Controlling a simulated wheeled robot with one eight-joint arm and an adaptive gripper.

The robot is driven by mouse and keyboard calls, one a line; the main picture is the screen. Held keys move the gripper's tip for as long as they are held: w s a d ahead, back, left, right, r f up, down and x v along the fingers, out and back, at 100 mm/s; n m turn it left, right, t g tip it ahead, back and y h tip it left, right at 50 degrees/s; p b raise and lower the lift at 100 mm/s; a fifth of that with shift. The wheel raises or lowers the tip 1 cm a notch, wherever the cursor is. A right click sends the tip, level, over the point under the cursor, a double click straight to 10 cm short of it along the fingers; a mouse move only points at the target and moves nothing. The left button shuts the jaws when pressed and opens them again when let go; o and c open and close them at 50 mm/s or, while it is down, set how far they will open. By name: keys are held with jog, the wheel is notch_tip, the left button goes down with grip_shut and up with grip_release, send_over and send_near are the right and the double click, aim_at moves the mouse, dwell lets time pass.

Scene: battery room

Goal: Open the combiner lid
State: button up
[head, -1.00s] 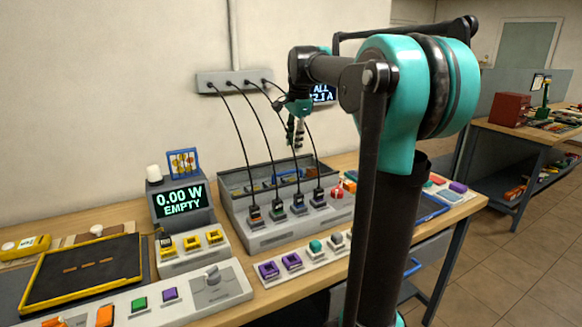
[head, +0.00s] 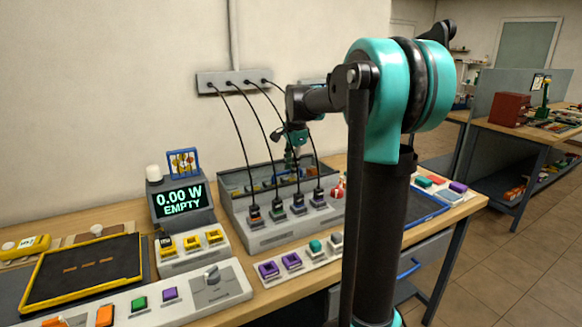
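The combiner is a grey box (head: 262,241) on the bench, with several black cables plugged into its sloped front. Its rear part has a raised dark rim, and coloured parts show inside or through the top. I cannot tell whether a clear lid covers it. My gripper (head: 290,162) is over the rear of this box, behind the cables, pointing down. It looks near the back rim, but I cannot tell whether it touches. The fingertips are small and partly hidden by the cables, so their opening is unclear.
A display (head: 181,200) reading "0.00 W EMPTY" stands left of the box. A black mat with a yellow frame (head: 38,273) lies at the left. A strip with purple and green sockets (head: 300,262) lies in front. The cables rise to a wall outlet (head: 236,80).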

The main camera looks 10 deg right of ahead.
grip_shut()
